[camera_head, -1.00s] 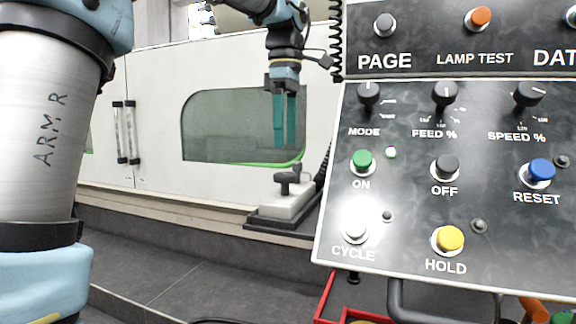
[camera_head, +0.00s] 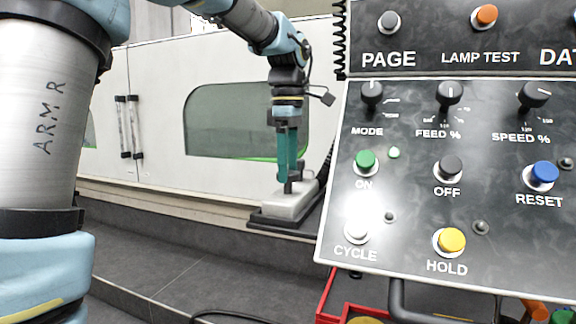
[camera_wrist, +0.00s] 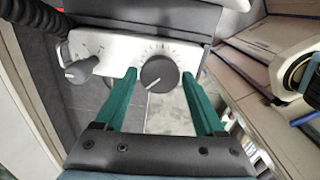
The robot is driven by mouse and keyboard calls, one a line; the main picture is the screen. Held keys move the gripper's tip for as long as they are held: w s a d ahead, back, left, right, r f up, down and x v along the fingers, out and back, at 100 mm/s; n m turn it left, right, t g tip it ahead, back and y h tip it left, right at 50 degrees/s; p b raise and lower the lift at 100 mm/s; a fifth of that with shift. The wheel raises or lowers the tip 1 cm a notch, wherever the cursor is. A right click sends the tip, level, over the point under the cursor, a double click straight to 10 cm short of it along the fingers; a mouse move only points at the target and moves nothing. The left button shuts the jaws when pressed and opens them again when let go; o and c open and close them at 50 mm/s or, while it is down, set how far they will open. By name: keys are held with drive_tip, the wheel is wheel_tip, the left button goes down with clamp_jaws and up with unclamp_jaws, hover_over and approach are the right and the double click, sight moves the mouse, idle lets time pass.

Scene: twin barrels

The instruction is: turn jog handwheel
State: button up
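The jog handwheel (camera_wrist: 159,73) is a dark round knob with a white pointer line, on a white box (camera_wrist: 112,47) with scale marks around it. In the wrist view it sits between the two green fingertips of my gripper (camera_wrist: 159,75), with a narrow gap showing on each side. The pointer line slants to the lower left. In the head view my gripper (camera_head: 287,182) points down at the white box (camera_head: 288,206), its fingertips at knob height. The fingers partly hide the knobs there. My gripper is open around the handwheel.
A smaller grey lever knob (camera_wrist: 82,70) is on the same box, left of the handwheel in the wrist view. A coiled cable (camera_wrist: 38,15) runs beside it. A large button panel (camera_head: 450,180) fills the right of the head view. A white machine enclosure (camera_head: 155,110) stands behind.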

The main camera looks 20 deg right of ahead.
drive_tip(key=c, duration=1)
drive_tip(key=shift+m, duration=0.4)
drive_tip(key=m, duration=0.3)
drive_tip(key=shift+m, duration=0.3)
drive_tip(key=m, duration=0.5)
drive_tip(key=o, duration=1.4)
